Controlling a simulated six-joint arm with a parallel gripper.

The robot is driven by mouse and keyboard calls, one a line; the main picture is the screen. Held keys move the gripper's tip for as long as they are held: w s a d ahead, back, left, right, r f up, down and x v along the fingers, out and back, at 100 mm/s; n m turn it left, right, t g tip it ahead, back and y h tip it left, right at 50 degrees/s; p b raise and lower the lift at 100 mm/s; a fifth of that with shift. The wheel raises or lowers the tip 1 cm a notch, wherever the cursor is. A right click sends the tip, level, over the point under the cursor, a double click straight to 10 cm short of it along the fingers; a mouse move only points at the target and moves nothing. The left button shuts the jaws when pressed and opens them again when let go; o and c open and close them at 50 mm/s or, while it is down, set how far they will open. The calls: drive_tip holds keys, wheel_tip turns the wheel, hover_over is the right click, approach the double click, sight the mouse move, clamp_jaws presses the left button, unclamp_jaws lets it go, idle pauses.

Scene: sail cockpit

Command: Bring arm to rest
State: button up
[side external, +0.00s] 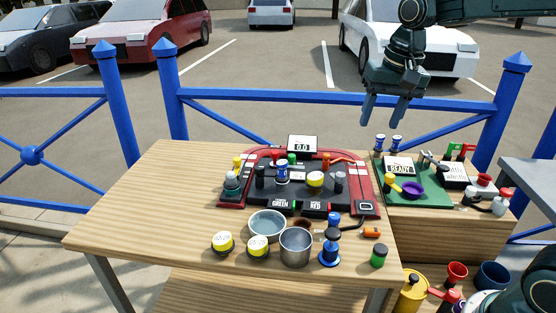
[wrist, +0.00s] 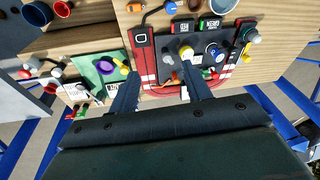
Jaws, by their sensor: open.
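My gripper (side external: 385,110) hangs high above the back right of the wooden table (side external: 150,205), in front of the blue fence. Its two fingers point down and stand apart, with nothing between them in the side view. In the wrist view my gripper (wrist: 158,92) shows both fingers spread over the red-edged dark console (wrist: 150,65) far below. The fingers touch nothing that I can see. The console (side external: 230,195) sits on the table, carrying several coloured knobs and a small display (side external: 302,143).
Two metal bowls (side external: 267,224) and yellow-topped jars (side external: 222,242) stand at the table's front. A green mat (side external: 425,200) with a purple bowl (side external: 412,189) lies on the right. Blue fence posts (side external: 168,90) rise behind. The air around my gripper looks clear.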

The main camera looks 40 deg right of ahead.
drive_tip(key=s+a+f+n+t, duration=0.1)
drive_tip(key=s+a+n, duration=0.1)
drive_tip(key=s, duration=0.7)
drive_tip(key=s+a+f+n+t, duration=0.2)
drive_tip(key=s+n, duration=0.3)
drive_tip(key=s, duration=0.5)
drive_tip(key=shift+s+a, duration=0.15)
drive_tip(key=shift+a, duration=0.05)
